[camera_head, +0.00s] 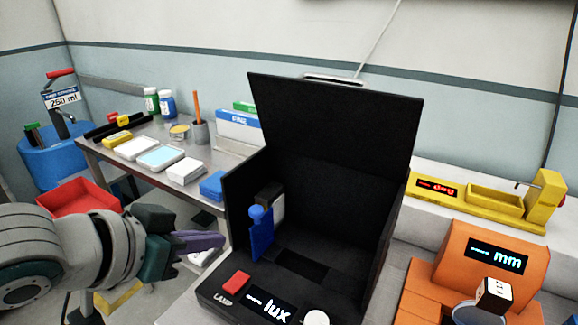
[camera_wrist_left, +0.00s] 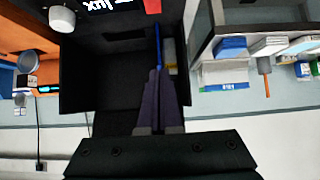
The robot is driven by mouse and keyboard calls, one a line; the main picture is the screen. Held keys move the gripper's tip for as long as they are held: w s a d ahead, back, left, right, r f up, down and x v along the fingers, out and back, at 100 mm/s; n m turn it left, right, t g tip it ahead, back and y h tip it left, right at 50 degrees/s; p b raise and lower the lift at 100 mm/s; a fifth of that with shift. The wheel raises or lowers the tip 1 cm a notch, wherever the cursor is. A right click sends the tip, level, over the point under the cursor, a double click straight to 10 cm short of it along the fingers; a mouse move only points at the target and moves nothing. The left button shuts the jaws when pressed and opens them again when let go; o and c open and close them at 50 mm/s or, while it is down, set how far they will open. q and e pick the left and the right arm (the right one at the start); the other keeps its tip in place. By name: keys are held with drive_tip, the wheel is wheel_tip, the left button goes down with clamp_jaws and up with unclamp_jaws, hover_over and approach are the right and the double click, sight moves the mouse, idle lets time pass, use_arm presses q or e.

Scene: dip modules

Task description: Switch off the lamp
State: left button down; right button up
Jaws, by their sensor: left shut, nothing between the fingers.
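The black open-topped lux box (camera_head: 335,215) has its lid raised at the back. On its front panel are a red button (camera_head: 237,281) marked LAMP, a lit "lux" display (camera_head: 268,306) and a white knob (camera_head: 316,318). My left gripper (camera_head: 222,240) is shut and empty, left of the box's left wall and behind the red button, apart from it. In the left wrist view its purple fingers (camera_wrist_left: 161,72) are together; the red button (camera_wrist_left: 152,6) shows at the top edge. My right gripper is not in view.
A blue piece (camera_head: 260,235) stands inside the box at its left. An orange "mm" device (camera_head: 484,250) and a yellow "deg" device (camera_head: 495,202) are to the right. A metal bench (camera_head: 110,160) with small boxes and bottles is behind left. A red tray (camera_head: 75,197) is left.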

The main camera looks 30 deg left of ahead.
use_arm(q)
drive_tip(key=shift+v, duration=1.1)
drive_tip(key=shift+w+r, duration=0.15)
drive_tip(key=shift+r, duration=0.05)
drive_tip(key=s+d+r+g+p, duration=0.1)
drive_tip(key=s+d+g, duration=0.1)
drive_tip(key=s, duration=0.3)
drive_tip(key=s+d+r+m+g+p, duration=0.1)
drive_tip(key=s+d+g, duration=0.2)
drive_tip(key=s, duration=0.3)
drive_tip(key=s+d+r+g+p, duration=0.1)
drive_tip(key=s+d+g, duration=0.1)
drive_tip(key=s, duration=0.3)
wheel_tip(320, 180, up, 32)
drive_tip(key=p, duration=3.1)
drive_tip(key=shift+w+y+p, duration=0.15)
drive_tip(key=shift+y+p, duration=0.15)
drive_tip(key=shift+p, duration=0.05)
drive_tip(key=shift+a+f, duration=0.1)
drive_tip(key=shift+a, duration=0.05)
